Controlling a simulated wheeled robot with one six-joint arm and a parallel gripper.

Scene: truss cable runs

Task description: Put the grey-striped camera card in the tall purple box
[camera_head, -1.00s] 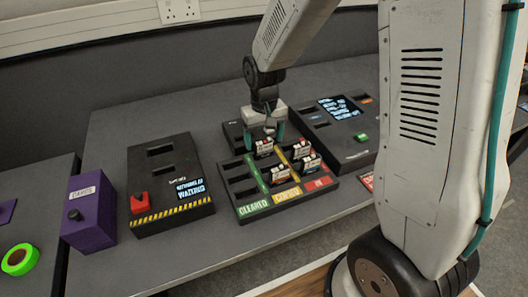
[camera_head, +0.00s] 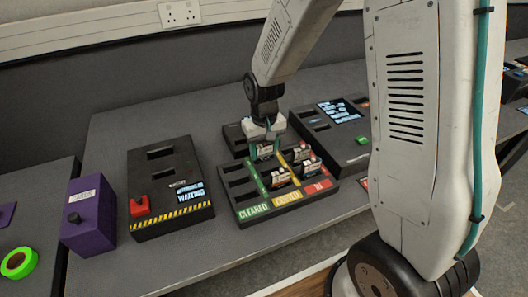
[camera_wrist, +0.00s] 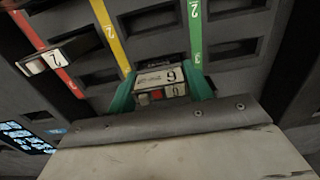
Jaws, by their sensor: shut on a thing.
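My gripper (camera_head: 264,147) is low over the black card rack (camera_head: 244,199). Its teal fingers are shut on a small card (camera_wrist: 160,82) marked 6, with a pale label and a red patch. I cannot make out grey stripes on it, nor whether its lower end is in a slot. In the head view this card (camera_head: 264,153) is the one at the back, by the green strip. Other cards (camera_head: 281,177) stand upright in the rack. The tall purple box (camera_head: 88,219), with a white label and a dark knob, stands at the left; its inside is hidden.
A black box with a red button (camera_head: 139,206) and a lit screen stands between the purple box and the rack. A dark console (camera_head: 335,138) is behind the rack to the right. Green tape (camera_head: 18,263) lies at far left. Table front is clear.

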